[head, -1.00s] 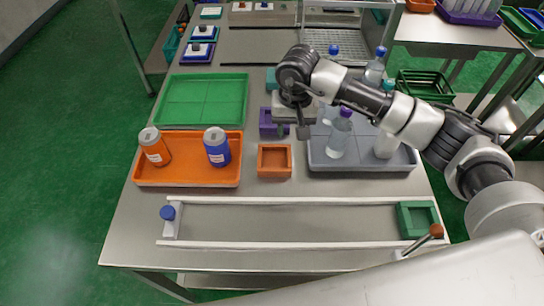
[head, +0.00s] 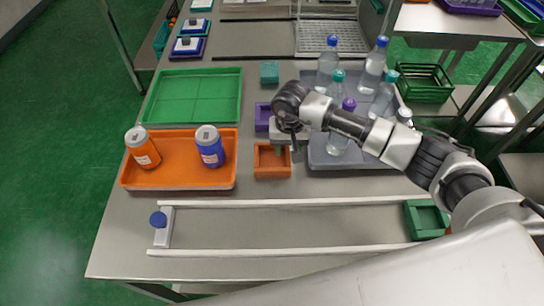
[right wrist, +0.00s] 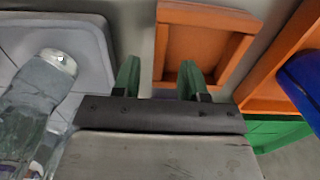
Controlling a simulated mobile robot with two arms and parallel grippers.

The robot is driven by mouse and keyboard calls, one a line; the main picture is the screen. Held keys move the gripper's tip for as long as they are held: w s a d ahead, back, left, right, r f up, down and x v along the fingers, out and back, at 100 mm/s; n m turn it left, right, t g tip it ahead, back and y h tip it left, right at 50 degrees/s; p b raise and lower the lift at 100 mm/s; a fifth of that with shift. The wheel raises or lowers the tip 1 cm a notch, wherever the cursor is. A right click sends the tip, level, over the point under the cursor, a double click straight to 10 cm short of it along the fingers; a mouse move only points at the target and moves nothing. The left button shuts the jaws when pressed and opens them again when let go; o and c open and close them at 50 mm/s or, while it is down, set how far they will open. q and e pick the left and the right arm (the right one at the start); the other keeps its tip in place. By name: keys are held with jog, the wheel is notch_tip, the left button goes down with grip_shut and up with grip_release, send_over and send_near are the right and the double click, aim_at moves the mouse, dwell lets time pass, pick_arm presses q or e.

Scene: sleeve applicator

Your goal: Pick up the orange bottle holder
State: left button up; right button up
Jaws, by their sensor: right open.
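The orange bottle holder (head: 261,171) is a small square open-topped box on the table, right of the orange tray in the head view. It looks empty. In the right wrist view the holder (right wrist: 160,45) is beyond the fingers, and one of its walls lines up with the gap between them. My right gripper (head: 289,151) is open and empty at the holder's far right corner. My left gripper is out of view.
An orange tray (head: 180,178) with an orange can (head: 143,148) and a blue can (head: 210,146) stands left. A grey tray (head: 335,161) with several bottles stands right. A purple holder (head: 262,117) is behind. White rails (head: 280,250) run along the front.

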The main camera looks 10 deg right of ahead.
jog(key=shift+d+f, duration=0.1)
jog(key=shift+f, duration=1.3)
grip_shut()
jog(key=shift+w, duration=0.1)
jog(key=shift+r, duration=0.15)
